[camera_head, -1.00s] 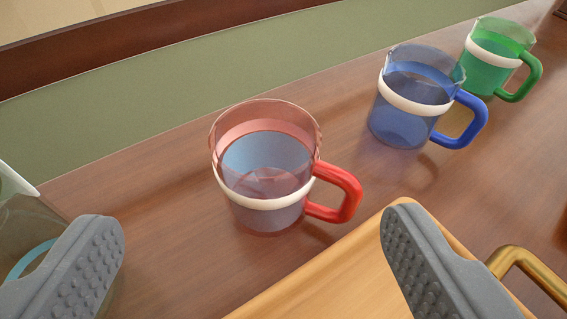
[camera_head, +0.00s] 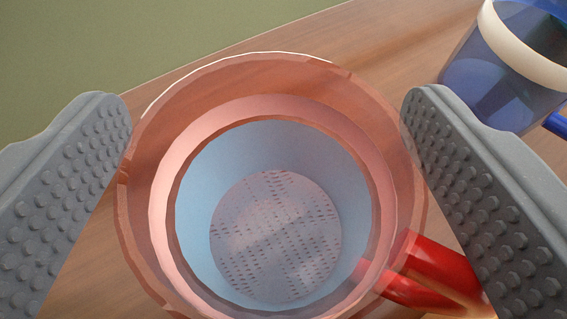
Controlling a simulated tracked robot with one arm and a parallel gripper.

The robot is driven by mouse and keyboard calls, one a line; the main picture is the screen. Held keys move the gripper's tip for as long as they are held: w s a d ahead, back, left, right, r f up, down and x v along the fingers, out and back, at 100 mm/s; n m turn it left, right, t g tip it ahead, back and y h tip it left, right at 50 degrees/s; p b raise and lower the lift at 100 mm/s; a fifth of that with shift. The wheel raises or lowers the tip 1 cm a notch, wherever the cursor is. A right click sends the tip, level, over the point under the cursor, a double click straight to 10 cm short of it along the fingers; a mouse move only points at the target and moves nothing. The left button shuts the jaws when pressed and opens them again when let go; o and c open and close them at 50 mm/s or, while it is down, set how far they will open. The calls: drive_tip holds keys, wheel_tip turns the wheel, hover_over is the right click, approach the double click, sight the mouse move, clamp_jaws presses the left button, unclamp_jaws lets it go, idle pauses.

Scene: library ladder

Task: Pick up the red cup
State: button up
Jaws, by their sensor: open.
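The red cup (camera_head: 270,80) is a see-through red vessel with a red handle (camera_head: 430,270) at its lower right. It fills the middle of the view, and I look down into its bluish inside. My gripper (camera_head: 268,105) is open, with one grey studded finger on the left of the cup and the other on the right. The fingertips are close to the cup's rim on both sides. I cannot tell whether they touch it. The right finger covers part of the handle.
A blue cup (camera_head: 500,85) with a white band stands close by at the upper right, near my right finger. The brown wooden surface (camera_head: 200,85) is bare behind the red cup. A green wall (camera_head: 90,50) rises at the back left.

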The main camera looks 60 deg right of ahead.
drive_tip(key=c, duration=1.1)
drive_tip(key=shift+c, duration=0.2)
